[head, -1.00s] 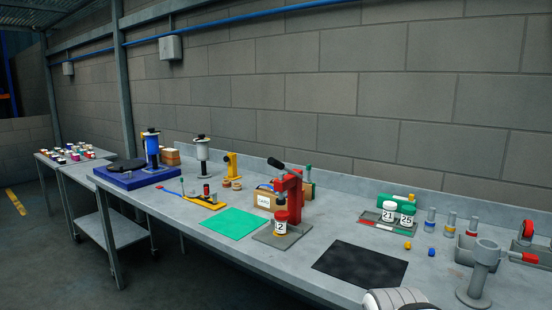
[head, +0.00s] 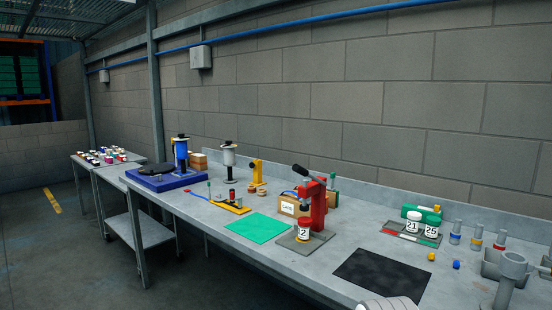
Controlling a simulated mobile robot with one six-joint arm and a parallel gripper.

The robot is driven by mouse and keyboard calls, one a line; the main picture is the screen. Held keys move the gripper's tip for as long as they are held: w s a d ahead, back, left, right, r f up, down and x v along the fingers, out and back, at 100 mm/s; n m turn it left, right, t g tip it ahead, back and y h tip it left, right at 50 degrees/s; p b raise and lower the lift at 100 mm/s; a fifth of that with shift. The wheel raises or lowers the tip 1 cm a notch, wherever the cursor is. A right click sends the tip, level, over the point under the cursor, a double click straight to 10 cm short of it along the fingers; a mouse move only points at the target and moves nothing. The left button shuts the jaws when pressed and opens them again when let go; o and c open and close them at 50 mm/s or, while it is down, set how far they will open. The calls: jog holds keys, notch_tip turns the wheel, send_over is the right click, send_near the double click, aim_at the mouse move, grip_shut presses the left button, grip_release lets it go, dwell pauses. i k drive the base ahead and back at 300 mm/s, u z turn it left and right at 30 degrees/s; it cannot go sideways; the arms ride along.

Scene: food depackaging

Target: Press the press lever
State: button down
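The red press (head: 319,206) stands on a grey base plate (head: 286,241) near the middle of the long bench. Its lever (head: 302,171) has a black handle that points up and to the left, in a raised position. A light rounded part at the bottom edge of the head view looks like part of my arm, well in front of the press. My gripper's fingers are not visible.
A green mat (head: 257,228) lies left of the press and a black mat (head: 382,277) right of it. A cardboard box (head: 289,206) stands behind the press. Jars 21 (head: 412,223) and 25 (head: 432,231) stand on a tray at the right. A grey stand (head: 511,270) is at the right front.

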aim_at(298, 169)
jog(key=u, duration=0.35)
jog(key=i, duration=1)
jog(key=z, duration=0.1)
